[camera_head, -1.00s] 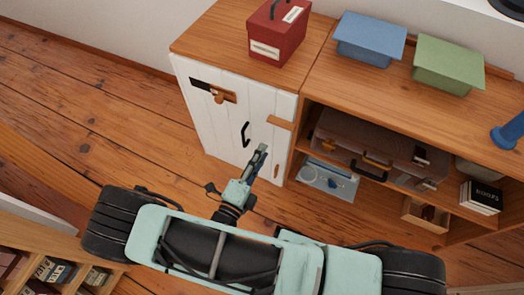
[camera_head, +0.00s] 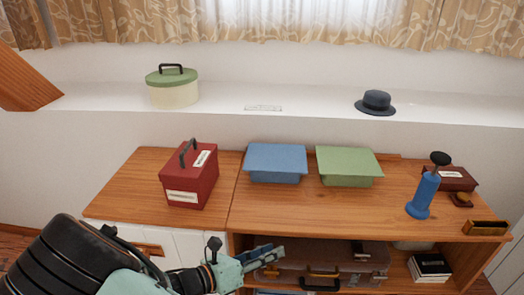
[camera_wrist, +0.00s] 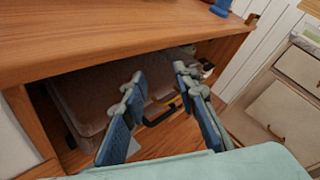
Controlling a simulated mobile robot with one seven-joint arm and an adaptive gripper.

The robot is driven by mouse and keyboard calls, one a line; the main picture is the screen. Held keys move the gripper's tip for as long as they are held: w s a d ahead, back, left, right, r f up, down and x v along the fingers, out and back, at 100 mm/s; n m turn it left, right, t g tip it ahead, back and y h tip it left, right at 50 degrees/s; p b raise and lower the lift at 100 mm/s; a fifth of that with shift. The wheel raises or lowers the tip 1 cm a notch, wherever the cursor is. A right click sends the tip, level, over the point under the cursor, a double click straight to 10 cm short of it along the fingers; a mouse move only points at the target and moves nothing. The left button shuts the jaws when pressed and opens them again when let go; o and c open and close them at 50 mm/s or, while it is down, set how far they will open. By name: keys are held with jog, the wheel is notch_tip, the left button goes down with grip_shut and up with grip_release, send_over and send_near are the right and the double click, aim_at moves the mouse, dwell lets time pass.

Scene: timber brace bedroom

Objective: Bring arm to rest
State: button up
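My gripper (camera_head: 268,258) is in front of the open shelf of the wooden cabinet (camera_head: 310,213), just below the front edge of its top. In the wrist view my gripper (camera_wrist: 152,80) shows its two blue-padded fingers spread apart, with nothing between them. A brown suitcase (camera_wrist: 88,98) lies on the shelf beyond the fingers. Its dark handle shows in the head view, where the suitcase (camera_head: 345,262) is partly behind my gripper. My arm comes in from the lower left of the head view.
On the cabinet top stand a red box (camera_head: 190,178), a blue box (camera_head: 276,163), a green box (camera_head: 348,166) and a blue pump-like object (camera_head: 424,190). A round box (camera_head: 172,88) and a hat (camera_head: 375,102) sit on the ledge. Black books (camera_head: 430,267) are on the shelf.

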jog(key=s+d+r+m+g+y+b, duration=0.1)
jog(key=d+r+m+g+y, duration=0.15)
jog(key=d+m, duration=0.65)
jog(key=s+d+r+m+g+y+b, duration=0.15)
jog(key=d+m+y, duration=0.35)
jog(key=m, duration=0.6)
jog(key=s+d+r+m+g+y, duration=0.1)
jog(key=d+r+m+g+y, duration=0.15)
jog(key=d+m, duration=0.7)
jog(key=s+a+r+m+t+y+p, duration=0.1)
jog(key=s+a+r+p, duration=0.1)
jog(key=s+a+r, duration=0.3)
jog(key=s+a+r+m+t+p, duration=0.1)
jog(key=s+a+r, duration=0.15)
jog(key=r, duration=0.45)
jog(key=s+a+r+t+y+p, duration=0.1)
jog(key=s+a+r+p, duration=0.1)
jog(key=s+a+r, duration=0.3)
notch_tip(320, 180, up, 23)
jog(key=w+p, duration=0.2)
jog(key=p, duration=1.9)
jog(key=shift+w+d+p, duration=0.2)
jog(key=shift+d+p, duration=0.2)
